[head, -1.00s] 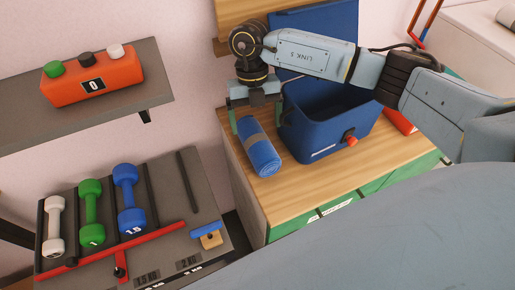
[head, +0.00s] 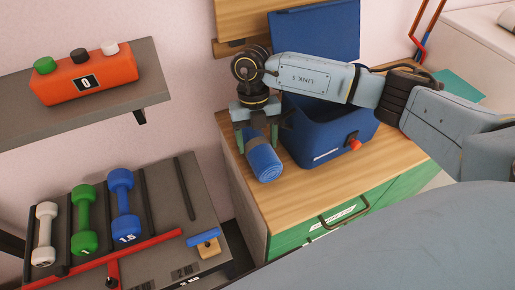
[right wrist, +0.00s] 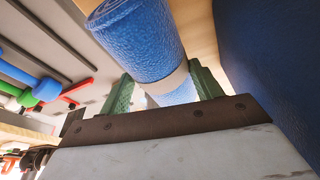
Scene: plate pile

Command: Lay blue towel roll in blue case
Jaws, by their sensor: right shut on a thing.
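The blue towel roll (head: 264,160), with a grey band around its middle, lies on the wooden cabinet top just left of the blue case. My right gripper (head: 257,140) is over it from above, its green fingers on either side of the roll and shut on it near the band. In the right wrist view the roll (right wrist: 140,40) shows between the two green fingers (right wrist: 162,95). The blue case (head: 325,140) stands open, its lid (head: 335,35) raised at the back and a red latch on its front. My arm partly hides its opening. My left gripper is out of view.
A rack (head: 165,215) with white, green and blue dumbbells is at the lower left. A grey shelf (head: 130,107) above it holds an orange box with three knobs. The front of the wooden top (head: 290,205) is clear.

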